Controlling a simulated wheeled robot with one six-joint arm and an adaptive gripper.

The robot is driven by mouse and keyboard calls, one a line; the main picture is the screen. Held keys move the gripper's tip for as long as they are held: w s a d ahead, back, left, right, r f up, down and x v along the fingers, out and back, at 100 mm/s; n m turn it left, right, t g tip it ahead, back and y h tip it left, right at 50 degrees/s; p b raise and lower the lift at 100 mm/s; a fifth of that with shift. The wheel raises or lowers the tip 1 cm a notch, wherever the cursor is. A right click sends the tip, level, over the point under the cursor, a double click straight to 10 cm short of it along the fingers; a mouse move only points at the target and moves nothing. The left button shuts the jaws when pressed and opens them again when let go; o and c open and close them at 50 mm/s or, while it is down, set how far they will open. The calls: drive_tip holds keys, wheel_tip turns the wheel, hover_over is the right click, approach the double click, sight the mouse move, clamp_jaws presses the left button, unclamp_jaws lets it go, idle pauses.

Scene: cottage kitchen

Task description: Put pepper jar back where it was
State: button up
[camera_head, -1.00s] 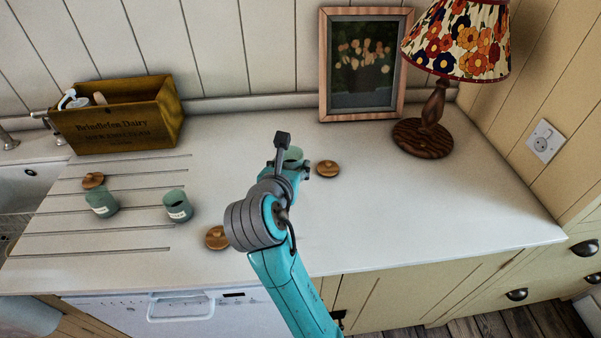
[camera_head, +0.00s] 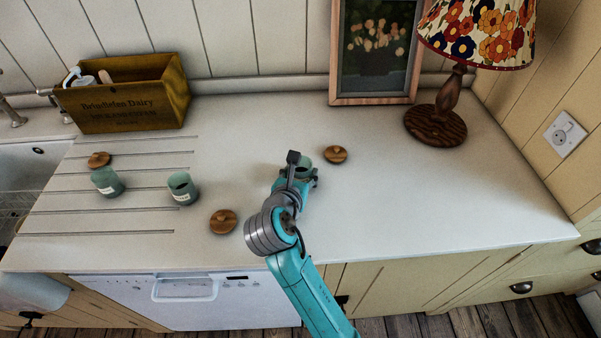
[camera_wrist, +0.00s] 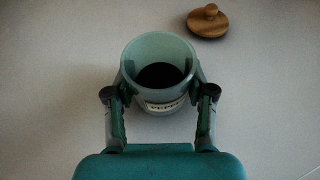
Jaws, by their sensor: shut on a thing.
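The pepper jar (camera_wrist: 158,88) is a green open-topped jar with dark contents and a partly covered label reading "PEPP". My gripper (camera_wrist: 160,98) is shut on it, one finger on each side, and the jar looks upright. In the head view the pepper jar (camera_head: 304,164) shows only in part behind my gripper (camera_head: 300,177), over the middle of the counter. I cannot tell whether its base touches the counter. A round wooden lid (camera_head: 335,155) lies just beyond it to the right; it also shows in the wrist view (camera_wrist: 207,22).
Two similar green jars (camera_head: 107,183) (camera_head: 182,189) stand on the grooved left part of the counter. Wooden lids (camera_head: 99,160) (camera_head: 223,221) lie near them. A wooden box (camera_head: 125,98) stands behind. A lamp (camera_head: 436,125) and picture frame (camera_head: 373,99) stand at the back right. The right counter is clear.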

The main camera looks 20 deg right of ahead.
drive_tip(key=shift+f, duration=0.15)
drive_tip(key=o, duration=1.2)
drive_tip(key=shift+s+a+r, duration=0.1)
drive_tip(key=shift+s+r, duration=0.05)
drive_tip(key=shift+r, duration=0.05)
drive_tip(key=v, duration=1.1)
drive_tip(key=shift+s+a, duration=0.2)
drive_tip(key=shift+s, duration=0.05)
